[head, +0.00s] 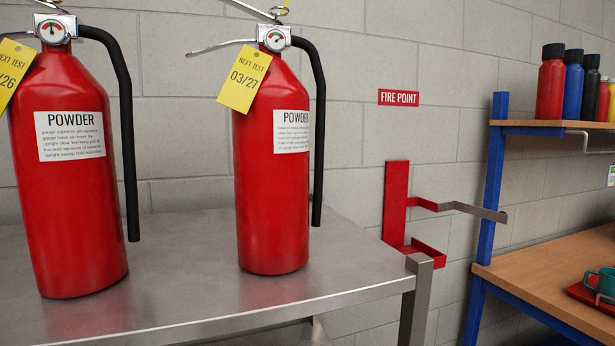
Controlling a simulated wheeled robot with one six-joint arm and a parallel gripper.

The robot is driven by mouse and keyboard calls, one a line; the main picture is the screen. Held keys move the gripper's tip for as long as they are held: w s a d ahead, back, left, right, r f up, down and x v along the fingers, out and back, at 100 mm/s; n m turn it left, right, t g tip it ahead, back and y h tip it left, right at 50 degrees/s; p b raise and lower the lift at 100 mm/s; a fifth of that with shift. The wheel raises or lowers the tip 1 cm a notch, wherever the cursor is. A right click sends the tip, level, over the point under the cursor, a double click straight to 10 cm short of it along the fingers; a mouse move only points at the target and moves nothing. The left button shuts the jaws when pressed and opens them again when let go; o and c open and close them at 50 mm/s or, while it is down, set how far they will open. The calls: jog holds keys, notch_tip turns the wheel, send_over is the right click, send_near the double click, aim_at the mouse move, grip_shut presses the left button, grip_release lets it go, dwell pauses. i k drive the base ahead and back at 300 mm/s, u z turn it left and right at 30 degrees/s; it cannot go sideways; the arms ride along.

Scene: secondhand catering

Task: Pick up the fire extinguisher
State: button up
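Two red powder fire extinguishers stand upright on a steel table. The left fire extinguisher (70,205) is nearer, with a black hose down its right side and a yellow tag ending in "/26". The right fire extinguisher (272,190) has a black hose on its right and a yellow tag (244,79) reading "NEXT TEST 03/27". Both have a gauge and a white POWDER label; the tops of their handles are cut off by the frame. My gripper is not in view.
The steel table (345,262) has bare room between and right of the extinguishers. A red wall bracket (397,205) is empty below a FIRE POINT sign (398,97).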

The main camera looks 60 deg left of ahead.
aim_at(270, 106)
jog(key=z, duration=0.05)
jog(key=i, duration=1.8)
jog(key=u, duration=2.9)
